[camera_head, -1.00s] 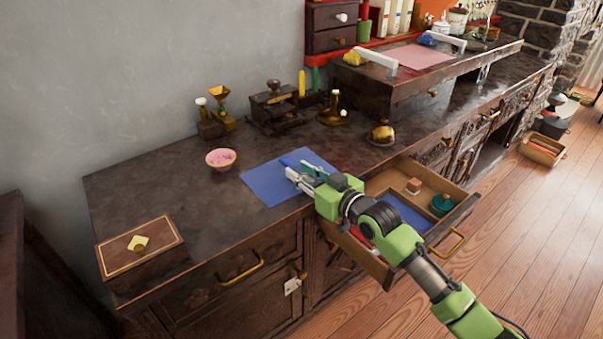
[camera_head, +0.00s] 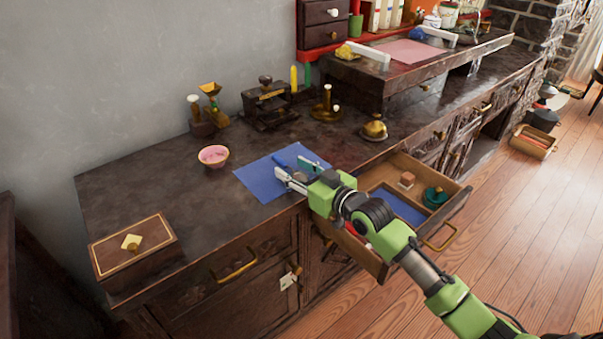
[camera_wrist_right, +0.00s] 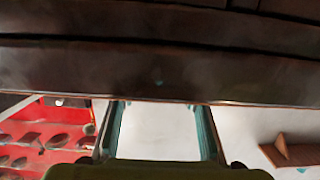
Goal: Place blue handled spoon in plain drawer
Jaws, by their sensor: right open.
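A blue handle (camera_head: 280,162), seemingly of the spoon, shows on the blue mat (camera_head: 258,184) on the counter; the rest of it is hidden or too small to make out. My right gripper (camera_head: 294,169) is open at the mat, close beside the handle. Its two fingers also show apart in the right wrist view (camera_wrist_right: 160,130), with nothing seen held between them. An open drawer (camera_head: 459,205) with a brass handle stands out below the counter, right of and partly behind my right arm. My left gripper is not in view.
The drawer holds a blue liner (camera_head: 400,207), a small wooden block (camera_head: 406,180) and a teal round item (camera_head: 435,197). A pink-filled bowl (camera_head: 213,156) stands left of the mat, and a wooden box (camera_head: 135,250) at the counter's left end. The counter between them is clear.

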